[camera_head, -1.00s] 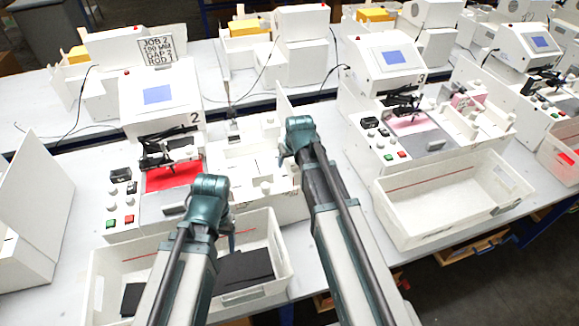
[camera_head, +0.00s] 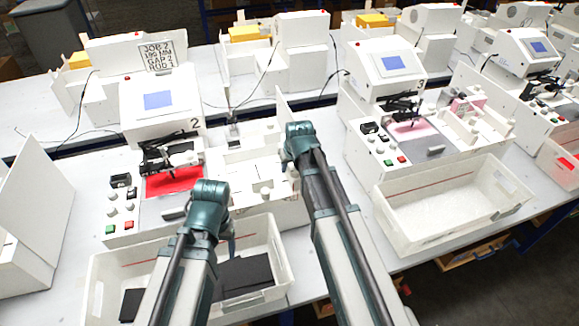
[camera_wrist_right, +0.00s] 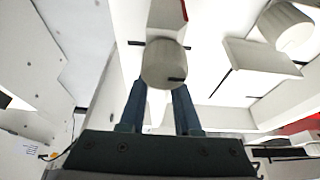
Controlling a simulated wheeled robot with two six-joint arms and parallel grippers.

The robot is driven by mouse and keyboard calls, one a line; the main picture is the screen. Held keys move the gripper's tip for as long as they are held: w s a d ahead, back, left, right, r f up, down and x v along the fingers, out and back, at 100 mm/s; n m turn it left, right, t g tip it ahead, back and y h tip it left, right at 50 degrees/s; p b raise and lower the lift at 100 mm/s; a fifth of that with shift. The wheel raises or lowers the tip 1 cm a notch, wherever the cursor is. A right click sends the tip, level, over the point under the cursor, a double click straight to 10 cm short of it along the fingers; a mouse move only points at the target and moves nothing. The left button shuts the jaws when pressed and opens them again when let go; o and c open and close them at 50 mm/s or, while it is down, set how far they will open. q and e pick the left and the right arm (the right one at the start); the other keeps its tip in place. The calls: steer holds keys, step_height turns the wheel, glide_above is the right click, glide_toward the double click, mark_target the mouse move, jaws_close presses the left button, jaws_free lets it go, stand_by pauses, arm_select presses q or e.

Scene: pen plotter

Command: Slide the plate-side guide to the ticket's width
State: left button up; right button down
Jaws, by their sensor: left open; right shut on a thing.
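My right gripper (camera_wrist_right: 162,92) is shut on a pale round knob (camera_wrist_right: 162,62) in the right wrist view. A white strip with a red edge lies just beyond the knob; I cannot tell how they join. In the head view this gripper (camera_head: 298,140) is over the right edge of the white feed bed (camera_head: 245,172) of machine 2, its fingertips hidden. I cannot pick out the ticket or the guide's edge against the white bed.
A sign (camera_head: 164,56) reading JOB 2, GAP 2, ROD 1 stands behind machine 2's screen (camera_head: 158,99). A bin (camera_head: 105,275) with black pieces is in front. Machine 3 (camera_head: 395,65) and an empty bin (camera_head: 455,205) stand at right. Another round knob (camera_wrist_right: 287,25) is near the right gripper.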

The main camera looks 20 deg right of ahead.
stand_by(0.8)
steer(key=shift+d, duration=0.7)
steer(key=c, duration=0.6)
jaws_free()
steer(key=shift+r, duration=0.2)
steer(key=p+v, duration=1.2)
steer(key=v, duration=0.1)
steer(key=shift+s+r+p, duration=0.1)
steer(key=shift+r+p, duration=0.15)
steer(key=shift+p, duration=0.15)
steer(key=shift+a+f, duration=0.1)
